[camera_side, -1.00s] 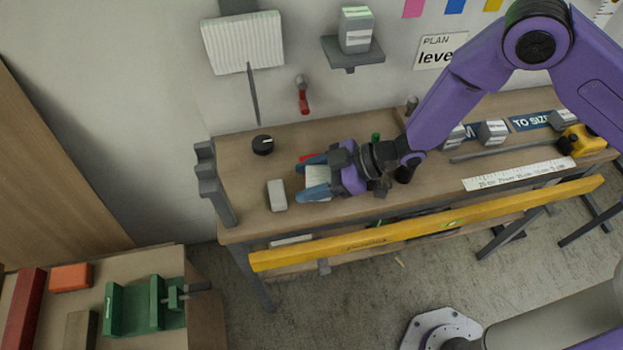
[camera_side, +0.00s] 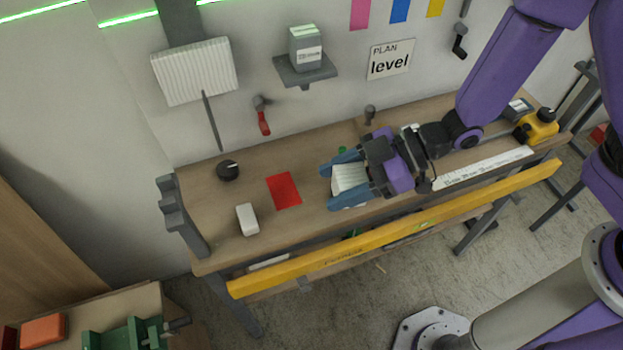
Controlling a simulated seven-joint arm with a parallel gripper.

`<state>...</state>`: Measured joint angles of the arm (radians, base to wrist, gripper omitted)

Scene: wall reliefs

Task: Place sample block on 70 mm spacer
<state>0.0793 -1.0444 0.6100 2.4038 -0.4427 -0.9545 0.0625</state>
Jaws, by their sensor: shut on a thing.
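My gripper (camera_side: 340,181) is shut on a pale block (camera_side: 350,178), the sample block by its look, with one blue finger on each side. It is over the bench (camera_side: 235,190), to the right of a red square (camera_side: 284,190); whether the block touches the bench is hard to tell. A grey block with a white label (camera_side: 306,50) stands on a small wall shelf. Another grey block (camera_side: 519,109) is on the bench near the yellow tool. The labels are too small to read, so I cannot tell which block is the 70 mm spacer. My arm hides part of the bench.
A small white block (camera_side: 247,219) and a black knob (camera_side: 228,171) are on the bench's left part. A long yellow level (camera_side: 400,230) runs along the front edge. A white ruler (camera_side: 485,168) lies to the right. The wall shelf (camera_side: 306,71) juts out above the bench.

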